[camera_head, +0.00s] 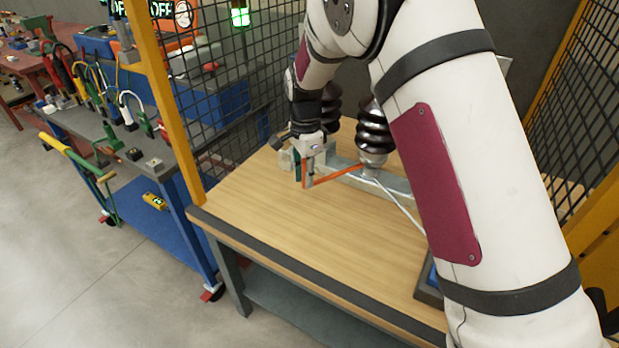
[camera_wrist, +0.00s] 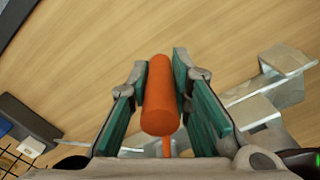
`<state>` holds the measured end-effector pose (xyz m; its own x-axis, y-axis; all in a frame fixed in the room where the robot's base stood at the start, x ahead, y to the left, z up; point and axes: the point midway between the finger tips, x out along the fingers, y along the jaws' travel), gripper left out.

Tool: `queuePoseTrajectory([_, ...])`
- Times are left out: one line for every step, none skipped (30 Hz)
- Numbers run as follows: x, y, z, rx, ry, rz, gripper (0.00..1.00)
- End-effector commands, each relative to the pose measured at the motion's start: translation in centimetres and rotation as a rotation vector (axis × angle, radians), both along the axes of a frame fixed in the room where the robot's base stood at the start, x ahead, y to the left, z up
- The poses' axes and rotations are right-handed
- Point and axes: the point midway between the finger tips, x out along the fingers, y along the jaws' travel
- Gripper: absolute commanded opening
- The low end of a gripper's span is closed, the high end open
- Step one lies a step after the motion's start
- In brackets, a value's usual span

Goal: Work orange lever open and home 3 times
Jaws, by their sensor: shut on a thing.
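The orange lever (camera_head: 340,175) shows in the head view as a thin bar running left from the isolator's grey metal frame (camera_head: 390,181) to my gripper (camera_head: 306,176). In the wrist view its thick orange handle (camera_wrist: 161,98) stands between the green-padded fingers of my gripper (camera_wrist: 160,82). My gripper is shut on this handle, low over the wooden table. A dark ribbed insulator (camera_head: 375,128) stands on the frame, and another is partly hidden behind my wrist. My arm hides the right part of the isolator.
The wooden table (camera_head: 270,225) is clear in front and to the left. Black mesh with yellow posts (camera_head: 168,100) stands at its left and right. A blue tool cart (camera_head: 150,205) is outside on the left. A blue-and-dark object (camera_head: 429,280) lies at the table's right front.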

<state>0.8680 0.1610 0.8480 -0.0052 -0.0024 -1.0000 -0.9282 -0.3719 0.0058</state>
Motion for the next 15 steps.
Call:
queuePoseTrajectory([0.16,0.51,0.04,0.008,-0.006,0.0,0.0])
queuePoseTrajectory([0.2,0.52,0.05,0.008,-0.006,-0.001,0.0])
queuePoseTrajectory([0.23,0.55,0.06,0.008,-0.007,-0.002,0.0])
queuePoseTrajectory([0.26,0.56,0.07,0.008,-0.007,-0.003,0.0])
queuePoseTrajectory([0.28,0.57,0.08,0.009,-0.008,-0.003,0.0])
queuePoseTrajectory([0.29,0.59,0.09,0.009,-0.009,-0.002,0.0])
queuePoseTrajectory([0.31,0.6,0.1,0.009,-0.01,-0.002,0.0])
queuePoseTrajectory([0.33,0.61,0.1,0.009,-0.01,-0.002,0.0])
queuePoseTrajectory([0.35,0.63,0.11,0.01,-0.011,-0.002,0.0])
queuePoseTrajectory([0.36,0.64,0.12,0.01,-0.012,-0.001,0.0])
queuePoseTrajectory([0.38,0.65,0.12,0.01,-0.012,-0.001,0.0])
queuePoseTrajectory([0.39,0.66,0.14,0.011,-0.013,-0.001,0.26])
queuePoseTrajectory([0.4,0.67,0.14,0.011,-0.013,-0.001,0.33])
queuePoseTrajectory([0.41,0.65,0.15,0.01,-0.013,0.0,0.39])
queuePoseTrajectory([0.39,0.61,0.14,0.009,-0.012,-0.001,0.4])
